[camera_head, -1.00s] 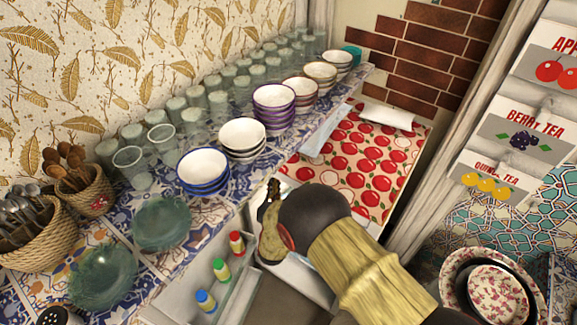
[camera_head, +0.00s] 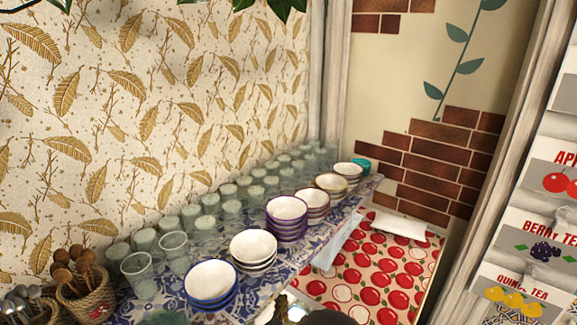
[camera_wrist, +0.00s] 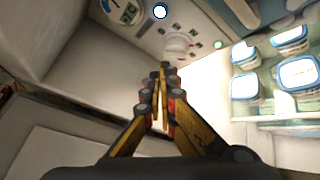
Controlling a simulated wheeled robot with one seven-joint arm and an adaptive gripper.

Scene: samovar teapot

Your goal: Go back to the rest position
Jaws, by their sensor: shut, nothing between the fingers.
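My gripper (camera_wrist: 163,75) shows in the wrist view, with its yellow and black fingers drawn together and nothing between them. It is in front of a white surface with dials and buttons (camera_wrist: 175,30). In the head view only a dark rounded part of my arm shows at the bottom edge, and the gripper itself is out of that picture.
A tiled shelf (camera_head: 330,215) holds stacked bowls (camera_head: 210,282), rows of glasses (camera_head: 172,250) and baskets of spoons (camera_head: 90,295). Tea boxes (camera_head: 540,240) stand at right. Blue-white tubs (camera_wrist: 297,75) sit at right in the wrist view.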

